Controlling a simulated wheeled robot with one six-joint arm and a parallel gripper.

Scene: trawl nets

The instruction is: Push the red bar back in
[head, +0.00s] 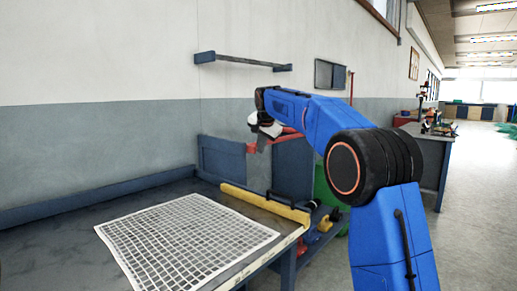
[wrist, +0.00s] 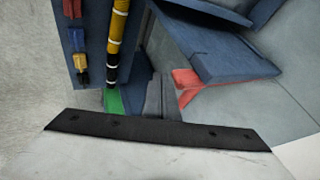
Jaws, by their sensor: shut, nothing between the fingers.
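A red bar (head: 288,138) shows in the head view at the top edge of the blue panels behind the bench, partly hidden by my gripper and arm. A red end piece (head: 252,148) shows just left of it. In the wrist view a red piece (wrist: 187,78) shows beside a blue block, with a paler red strip running along the block's lower edge. My gripper (head: 262,136) is shut and empty, close in front of the red bar in the head view. I cannot tell whether it touches. The wrist view shows a pale surface with a dark edge strip across the bottom.
A bench with white netting (head: 188,240) and a yellow rail (head: 264,204) stands at the front left. A blue panel (head: 222,160) stands behind it. A wall rail (head: 240,61) hangs above. A second bench (head: 430,150) is at the right, with clear floor (head: 480,230) beside it.

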